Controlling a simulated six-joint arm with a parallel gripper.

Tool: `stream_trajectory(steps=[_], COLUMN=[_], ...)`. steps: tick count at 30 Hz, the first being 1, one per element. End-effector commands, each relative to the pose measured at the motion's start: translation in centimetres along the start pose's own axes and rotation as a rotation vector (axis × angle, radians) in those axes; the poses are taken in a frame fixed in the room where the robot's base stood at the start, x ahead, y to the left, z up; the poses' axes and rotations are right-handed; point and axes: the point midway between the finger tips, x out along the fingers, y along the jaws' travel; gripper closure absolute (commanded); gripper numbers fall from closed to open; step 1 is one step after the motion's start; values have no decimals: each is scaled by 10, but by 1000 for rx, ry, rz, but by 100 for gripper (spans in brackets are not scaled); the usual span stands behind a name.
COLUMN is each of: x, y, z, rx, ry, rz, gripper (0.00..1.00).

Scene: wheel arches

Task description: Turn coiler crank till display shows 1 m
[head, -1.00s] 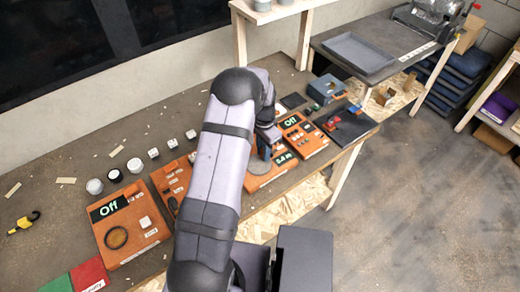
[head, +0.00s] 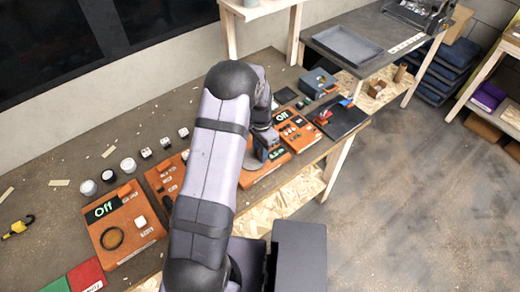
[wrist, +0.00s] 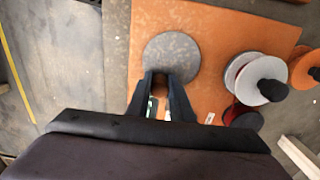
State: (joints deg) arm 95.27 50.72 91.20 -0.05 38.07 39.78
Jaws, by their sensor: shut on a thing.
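The coiler is an orange panel; its bare surface shows in the head view (head: 262,173) and in the wrist view (wrist: 212,35). Its round grey crank disc (wrist: 171,58) lies flat on the panel and also shows in the head view (head: 251,159). My gripper (wrist: 161,76) is shut at the near edge of the disc, on the crank handle, which the fingers mostly hide. In the head view my gripper (head: 263,147) is partly covered by my arm. The coiler's green display (head: 277,154) is lit beside my gripper, its digits too small to read surely.
Two other orange panels (head: 122,225) (head: 297,130) have displays reading Off. In the wrist view, a grey disc with a dark knob (wrist: 255,78) stands right of the gripper. A dark tray (head: 343,117) lies farther right; the bench front edge is close.

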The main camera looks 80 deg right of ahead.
Motion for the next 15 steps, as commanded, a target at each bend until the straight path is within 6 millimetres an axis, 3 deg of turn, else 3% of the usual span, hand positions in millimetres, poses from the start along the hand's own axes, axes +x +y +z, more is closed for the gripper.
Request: stream_trajectory(steps=[15], x=[-1], y=[10], z=[13], rx=[0], ry=[-5], rz=[1], gripper=[89])
